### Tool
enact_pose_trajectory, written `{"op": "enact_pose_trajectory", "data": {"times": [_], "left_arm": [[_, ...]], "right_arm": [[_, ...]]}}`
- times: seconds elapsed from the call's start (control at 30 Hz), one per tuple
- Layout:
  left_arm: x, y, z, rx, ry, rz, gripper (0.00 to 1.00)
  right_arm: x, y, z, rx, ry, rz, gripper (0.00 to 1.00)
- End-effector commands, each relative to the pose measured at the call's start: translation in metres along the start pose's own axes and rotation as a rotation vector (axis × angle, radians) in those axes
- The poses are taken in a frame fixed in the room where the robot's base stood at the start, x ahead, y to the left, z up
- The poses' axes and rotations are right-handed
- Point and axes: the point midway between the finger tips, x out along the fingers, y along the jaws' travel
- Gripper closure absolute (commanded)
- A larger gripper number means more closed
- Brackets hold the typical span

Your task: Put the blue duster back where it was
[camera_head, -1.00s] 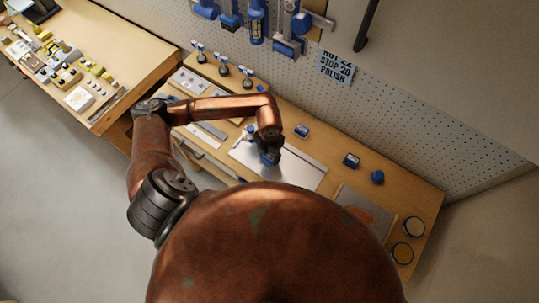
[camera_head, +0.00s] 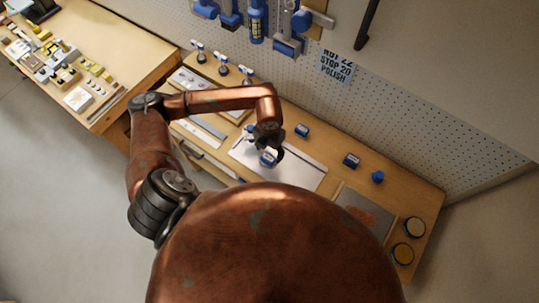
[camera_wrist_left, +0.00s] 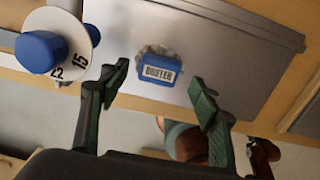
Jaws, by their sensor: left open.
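The blue duster (camera_head: 267,158), a small blue block with a pale fluffy edge and a "DUSTER" label, lies on the grey metal plate (camera_head: 300,174) on the bench. It also shows in the left wrist view (camera_wrist_left: 158,68), lying between and beyond my open fingers. My left gripper (camera_head: 268,148) is open and empty just above the duster, apart from it. Its two fingers show in the left wrist view (camera_wrist_left: 158,90). My right gripper is not in view.
A blue knob with a white numbered dial (camera_wrist_left: 42,52) stands left of the duster. Blue blocks (camera_head: 302,130), (camera_head: 351,160) and (camera_head: 377,177) sit on the bench to the right. A sign (camera_head: 337,67) hangs on the pegboard behind.

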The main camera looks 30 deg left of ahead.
Motion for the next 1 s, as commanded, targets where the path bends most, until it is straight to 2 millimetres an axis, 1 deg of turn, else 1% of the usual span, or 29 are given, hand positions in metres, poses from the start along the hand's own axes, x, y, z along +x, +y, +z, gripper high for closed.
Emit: {"op": "enact_pose_trajectory", "data": {"times": [0.03, 0.2, 0.3, 0.4, 0.6, 1.0], "left_arm": [[-0.011, 0.001, 0.002, 0.002, -0.006, 0.001, 0.43], [-0.046, 0.0, 0.001, 0.002, -0.005, 0.001, 0.43], [-0.062, 0.001, 0.001, 0.001, -0.004, 0.002, 0.43], [-0.073, 0.0, 0.001, 0.0, -0.002, 0.001, 0.43], [-0.081, 0.0, 0.0, 0.0, 0.0, 0.0, 0.43], [-0.081, 0.0, 0.0, 0.0, 0.0, 0.0, 0.43]], "right_arm": [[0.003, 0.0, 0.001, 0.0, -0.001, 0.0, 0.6], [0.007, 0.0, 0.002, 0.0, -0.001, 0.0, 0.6], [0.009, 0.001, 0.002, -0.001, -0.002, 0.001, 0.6], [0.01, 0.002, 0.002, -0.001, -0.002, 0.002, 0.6], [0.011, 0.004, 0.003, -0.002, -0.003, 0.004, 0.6], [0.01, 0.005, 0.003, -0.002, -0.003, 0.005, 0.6]]}}
